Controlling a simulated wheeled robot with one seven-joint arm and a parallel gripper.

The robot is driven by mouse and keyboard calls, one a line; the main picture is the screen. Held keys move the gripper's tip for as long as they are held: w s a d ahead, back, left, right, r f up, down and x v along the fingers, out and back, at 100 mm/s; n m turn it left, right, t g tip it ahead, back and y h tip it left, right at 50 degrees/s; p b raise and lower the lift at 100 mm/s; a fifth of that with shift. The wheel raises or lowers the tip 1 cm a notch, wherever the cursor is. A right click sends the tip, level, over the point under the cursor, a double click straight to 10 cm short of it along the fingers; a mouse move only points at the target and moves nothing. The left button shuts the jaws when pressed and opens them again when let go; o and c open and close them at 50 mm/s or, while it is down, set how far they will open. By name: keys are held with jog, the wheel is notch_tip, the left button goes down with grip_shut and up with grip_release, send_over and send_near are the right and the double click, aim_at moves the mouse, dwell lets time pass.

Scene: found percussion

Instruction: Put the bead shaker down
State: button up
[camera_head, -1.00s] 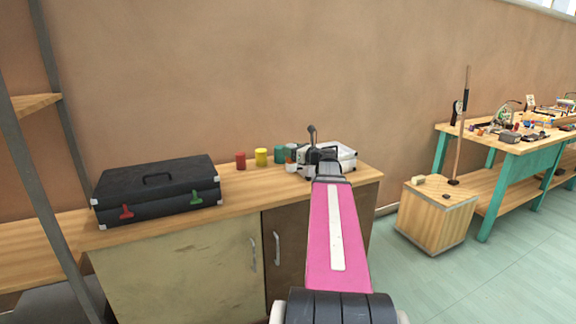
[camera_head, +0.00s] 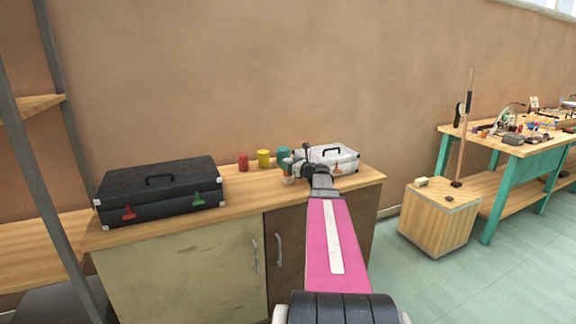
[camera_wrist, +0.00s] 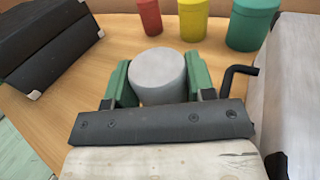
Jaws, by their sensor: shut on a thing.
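The bead shaker, which I take to be the pale grey cylinder (camera_wrist: 158,72), is between the two green fingers of my gripper (camera_wrist: 160,84) in the wrist view. My gripper is shut on it, and its round end faces the camera. In the head view my gripper (camera_head: 296,168) is over the right part of the wooden counter (camera_head: 245,196), with a small pale part of the shaker (camera_head: 288,180) showing below it. I cannot tell whether the shaker touches the counter top.
Red (camera_head: 243,162), yellow (camera_head: 264,159) and teal (camera_head: 283,154) cans stand behind my gripper. A white case (camera_head: 345,160) is close on its right. A black case (camera_head: 160,192) lies to the left. Bare counter lies between the black case and my gripper.

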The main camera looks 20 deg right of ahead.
jog(key=shift+f, duration=0.1)
jog(key=o, duration=0.9)
jog(key=shift+o, duration=0.2)
